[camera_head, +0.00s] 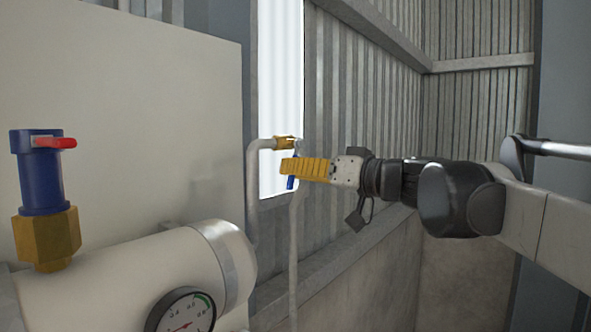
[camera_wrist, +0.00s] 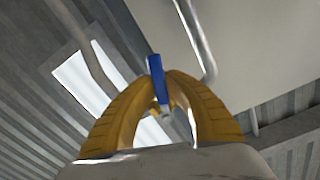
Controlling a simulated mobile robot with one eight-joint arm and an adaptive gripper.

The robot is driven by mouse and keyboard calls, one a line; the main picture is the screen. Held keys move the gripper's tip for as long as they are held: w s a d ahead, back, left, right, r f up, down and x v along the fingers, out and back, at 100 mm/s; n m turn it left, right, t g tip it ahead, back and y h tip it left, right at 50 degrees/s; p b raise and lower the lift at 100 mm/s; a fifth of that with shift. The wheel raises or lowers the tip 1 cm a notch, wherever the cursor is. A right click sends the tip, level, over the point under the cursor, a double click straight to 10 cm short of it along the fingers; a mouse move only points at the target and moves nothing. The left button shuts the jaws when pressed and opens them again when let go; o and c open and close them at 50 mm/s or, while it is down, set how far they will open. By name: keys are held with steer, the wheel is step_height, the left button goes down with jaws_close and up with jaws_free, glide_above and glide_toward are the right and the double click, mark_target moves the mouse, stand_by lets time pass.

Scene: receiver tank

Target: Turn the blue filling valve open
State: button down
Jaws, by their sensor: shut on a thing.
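The blue filling valve is on a pale pipe near the window. Its blue handle (camera_head: 291,183) shows just below my gripper's fingertips in the head view. Its brass body (camera_head: 284,142) sits at the pipe's bend, just above the fingers. My gripper (camera_head: 287,168) has yellow ribbed fingers and reaches in from the right. In the wrist view the blue handle (camera_wrist: 155,67) stands between the two fingertips of my gripper (camera_wrist: 160,82), which are closed on it. The fingers hide part of the handle in the head view.
A pale tank (camera_head: 130,275) fills the lower left. It carries a blue and brass valve with a red lever (camera_head: 45,185) and a pressure gauge (camera_head: 182,312). A corrugated wall (camera_head: 350,100) stands close behind my gripper. A bright window (camera_head: 281,80) is behind the pipe.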

steer(key=shift+s+a+r+m, duration=0.1)
steer(key=shift+s+a+m, duration=0.1)
steer(key=shift+m, duration=0.35)
steer(key=shift+s+a+r+m, duration=0.1)
steer(key=shift+s+m, duration=0.05)
steer(key=shift+m, duration=0.4)
steer(key=c, duration=1.4)
jaws_free()
steer(key=shift+s, duration=0.1)
steer(key=shift+d, duration=0.1)
steer(key=v, duration=1.2)
